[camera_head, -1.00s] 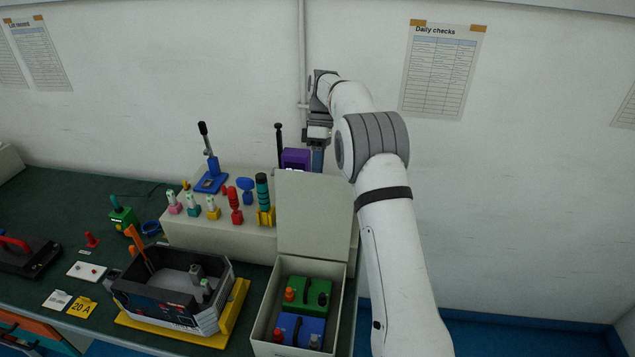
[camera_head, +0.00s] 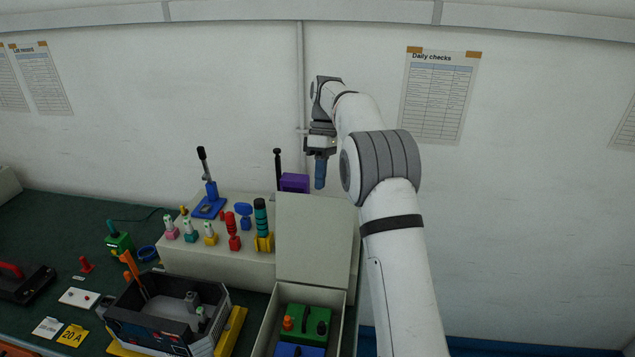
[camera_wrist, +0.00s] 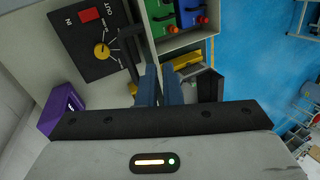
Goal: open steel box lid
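The steel box (camera_head: 343,322) is pale grey and stands at the bench's front right, cut off by the lower picture edge. Its lid (camera_head: 315,240) stands raised at the box's back edge, against the shelf, so the inside shows. A green block (camera_head: 305,320) and part of a blue block (camera_head: 295,350) lie in the box. My gripper (camera_head: 320,186) hangs fingers-down above and behind the lid, apart from it. In the wrist view its blue fingers (camera_wrist: 160,68) are close together with a narrow empty gap. The green block (camera_wrist: 160,16) also shows there.
A purple block (camera_head: 295,183) stands just left of my gripper. Coloured handles, including a red one (camera_head: 233,230), line the pale shelf (camera_head: 225,262). A dark open tray (camera_head: 150,335) sits left of the box. A panel with a yellow knob (camera_wrist: 102,50) shows in the wrist view.

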